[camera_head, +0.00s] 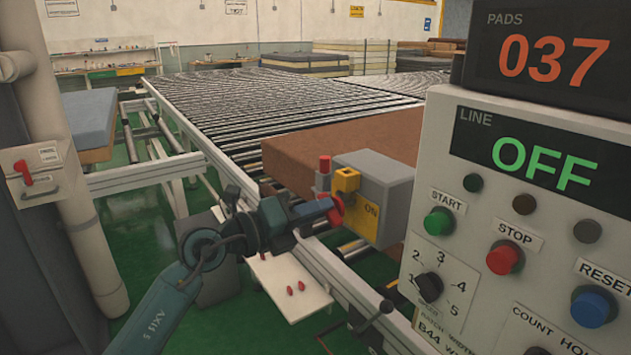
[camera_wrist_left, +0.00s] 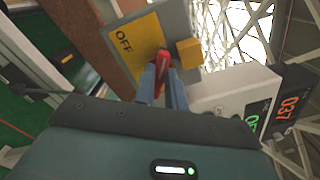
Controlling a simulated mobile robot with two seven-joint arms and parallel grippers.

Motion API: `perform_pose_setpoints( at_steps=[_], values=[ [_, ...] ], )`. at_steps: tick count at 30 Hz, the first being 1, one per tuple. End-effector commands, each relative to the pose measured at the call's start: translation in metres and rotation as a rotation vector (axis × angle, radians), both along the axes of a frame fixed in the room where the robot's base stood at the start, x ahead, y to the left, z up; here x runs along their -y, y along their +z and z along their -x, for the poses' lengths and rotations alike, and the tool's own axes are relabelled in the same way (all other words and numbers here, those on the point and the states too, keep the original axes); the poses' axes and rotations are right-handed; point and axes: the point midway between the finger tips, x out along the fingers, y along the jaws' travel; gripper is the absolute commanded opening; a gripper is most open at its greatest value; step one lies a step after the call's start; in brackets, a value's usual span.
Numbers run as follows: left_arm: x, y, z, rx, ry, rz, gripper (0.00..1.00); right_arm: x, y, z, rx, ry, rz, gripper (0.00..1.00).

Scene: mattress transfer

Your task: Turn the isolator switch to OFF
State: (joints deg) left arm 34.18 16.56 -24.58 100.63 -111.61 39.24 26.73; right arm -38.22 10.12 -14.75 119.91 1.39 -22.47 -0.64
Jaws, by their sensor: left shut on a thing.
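The isolator switch is a grey box (camera_head: 388,185) beside the brown pad, with a yellow face plate (camera_head: 371,212) marked ON in the head view. In the left wrist view its yellow plate (camera_wrist_left: 138,40) shows the word OFF, to the left of the red handle (camera_wrist_left: 163,57). The red handle also shows in the head view (camera_head: 336,208). My left gripper (camera_head: 325,209) is shut on this handle; its blue fingers (camera_wrist_left: 162,85) close around it in the wrist view. Which mark the handle points to, I cannot tell. My right gripper is not in view.
A control panel (camera_head: 470,210) stands close on the right; its line display (camera_head: 543,160) reads OFF in green. A brown pad (camera_head: 340,140) lies behind the switch on the roller conveyor (camera_head: 250,100). Another red lever (camera_head: 23,173) is on the left post.

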Motion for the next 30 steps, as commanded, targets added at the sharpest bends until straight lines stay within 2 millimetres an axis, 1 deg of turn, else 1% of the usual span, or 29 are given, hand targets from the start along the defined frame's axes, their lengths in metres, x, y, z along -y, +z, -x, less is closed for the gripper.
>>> perform_pose_setpoints(
  at_steps=[1, 10, 21, 30],
  values=[
    [0.0, 0.008, 0.0, -0.046, -0.001, 0.027, 0.0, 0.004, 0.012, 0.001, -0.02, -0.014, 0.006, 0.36],
    [0.0, 0.002, 0.0, -0.26, -0.001, 0.186, 0.0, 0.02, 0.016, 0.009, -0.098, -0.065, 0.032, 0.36],
    [0.0, -0.003, -0.001, -0.437, -0.002, 0.317, 0.0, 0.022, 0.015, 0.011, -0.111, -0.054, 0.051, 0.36],
    [0.0, -0.004, -0.001, -0.49, -0.001, 0.354, 0.0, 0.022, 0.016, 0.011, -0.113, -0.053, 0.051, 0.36]
  ],
)
